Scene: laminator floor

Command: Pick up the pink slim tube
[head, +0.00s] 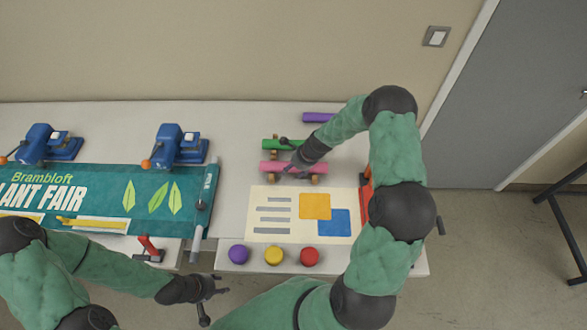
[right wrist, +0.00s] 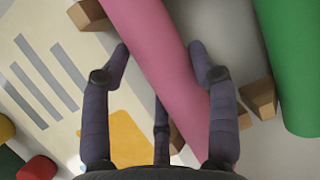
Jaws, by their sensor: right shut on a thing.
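The pink slim tube (head: 270,168) lies on small wooden blocks on the white table, behind the poster. It also crosses the right wrist view (right wrist: 150,45) diagonally. My right gripper (head: 296,164) is at the tube in the head view. My left gripper (head: 212,288) hangs in front of the table's edge, far from the tube. Its fingers are too small to read.
A green tube (head: 275,144) lies just behind the pink one, and a purple tube (head: 318,117) further back. A poster (head: 270,205), colored knobs (head: 273,256), a teal banner (head: 140,195) and blue clamps (head: 178,145) are also on the table. A wooden block (right wrist: 258,98) stands near the right finger.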

